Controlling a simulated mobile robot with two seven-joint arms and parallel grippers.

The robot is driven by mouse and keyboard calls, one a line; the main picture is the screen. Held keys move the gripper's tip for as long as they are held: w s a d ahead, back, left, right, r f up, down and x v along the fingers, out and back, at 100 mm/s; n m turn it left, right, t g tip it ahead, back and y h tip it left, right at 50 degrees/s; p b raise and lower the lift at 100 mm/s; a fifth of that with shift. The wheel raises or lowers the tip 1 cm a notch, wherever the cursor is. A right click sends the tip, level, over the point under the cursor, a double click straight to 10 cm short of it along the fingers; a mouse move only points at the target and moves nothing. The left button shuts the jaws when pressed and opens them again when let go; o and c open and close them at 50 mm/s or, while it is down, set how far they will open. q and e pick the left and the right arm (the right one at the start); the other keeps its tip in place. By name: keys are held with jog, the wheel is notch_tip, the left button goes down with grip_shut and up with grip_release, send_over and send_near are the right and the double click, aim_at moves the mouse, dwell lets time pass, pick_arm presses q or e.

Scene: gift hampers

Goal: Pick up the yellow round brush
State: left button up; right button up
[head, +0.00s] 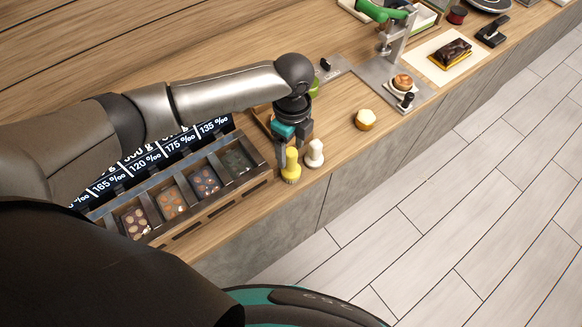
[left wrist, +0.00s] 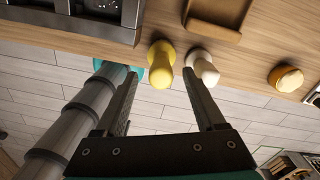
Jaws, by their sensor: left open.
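The yellow round brush (head: 291,168) stands upright near the front edge of the wooden counter, and it also shows in the left wrist view (left wrist: 160,66). My left gripper (head: 291,150) is open and comes down from above, close to the brush. In the left wrist view, the brush shows between the two open fingers (left wrist: 160,80); no contact is visible. A white brush (head: 314,154) stands just to the right, near the right finger in the left wrist view (left wrist: 203,68). My right gripper is not in view.
A rack of chocolate bins (head: 172,199) with price labels is left of the brush. A cream-topped cake (head: 365,119) stands to the right, with a metal press (head: 392,78) beyond it. A brown tray (left wrist: 215,14) lies behind the brushes. The counter's front edge is close.

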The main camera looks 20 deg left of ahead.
pick_arm(q)
jog(key=shift+f, duration=0.75)
grip_shut()
